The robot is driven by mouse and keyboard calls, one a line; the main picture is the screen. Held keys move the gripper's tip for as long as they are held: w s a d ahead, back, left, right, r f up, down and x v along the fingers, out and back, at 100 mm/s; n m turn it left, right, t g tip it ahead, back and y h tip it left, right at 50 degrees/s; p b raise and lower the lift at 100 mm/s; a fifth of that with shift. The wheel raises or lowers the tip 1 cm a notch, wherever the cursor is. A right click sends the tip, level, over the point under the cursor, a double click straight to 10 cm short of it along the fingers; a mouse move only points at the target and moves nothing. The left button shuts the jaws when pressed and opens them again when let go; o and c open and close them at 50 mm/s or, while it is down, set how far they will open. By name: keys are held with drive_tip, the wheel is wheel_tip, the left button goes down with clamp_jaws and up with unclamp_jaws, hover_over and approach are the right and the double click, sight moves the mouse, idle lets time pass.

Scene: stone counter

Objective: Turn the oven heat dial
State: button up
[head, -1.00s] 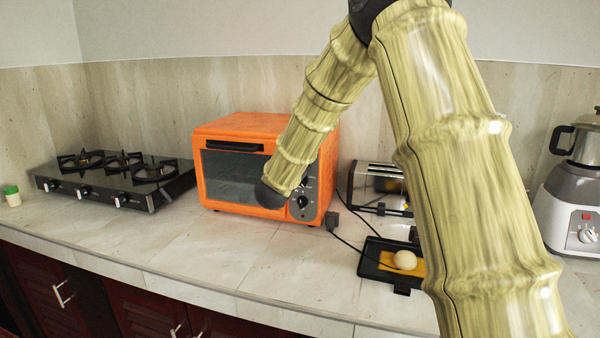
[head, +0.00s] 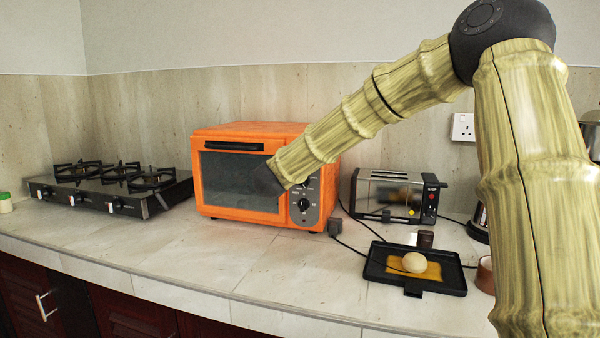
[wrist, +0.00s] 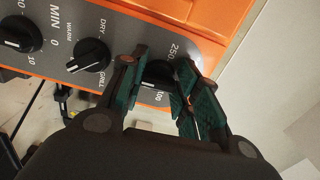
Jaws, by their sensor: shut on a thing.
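The orange oven (head: 235,192) stands on the counter against the wall, door shut. In the wrist view its grey panel carries three black dials. The heat dial (wrist: 154,74), with 100 and 250 printed around it, sits between the fingers of my gripper (wrist: 163,72). My gripper is shut on this dial, with a teal-padded finger on each side. The dial is partly covered by the fingers. The function dial (wrist: 90,55) and the timer dial (wrist: 20,35) lie to the left, clear of the fingers. In the head view my arm hides my gripper and the heat dial.
A gas hob (head: 112,185) stands left of the oven. A toaster (head: 397,195) stands to the right, with a black tray (head: 448,275) holding a pale round item (head: 414,262) in front of it. A dark cable runs nearby. The counter before the oven is clear.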

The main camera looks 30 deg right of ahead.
drive_tip(key=shift+f+m+b, duration=0.15)
drive_tip(key=shift+m+b, duration=2.95)
drive_tip(key=shift+b, duration=0.35)
drive_tip(key=o, duration=1)
drive_tip(key=shift+s, duration=0.1)
drive_tip(key=shift+r, duration=0.2)
drive_tip(key=v, duration=1.2)
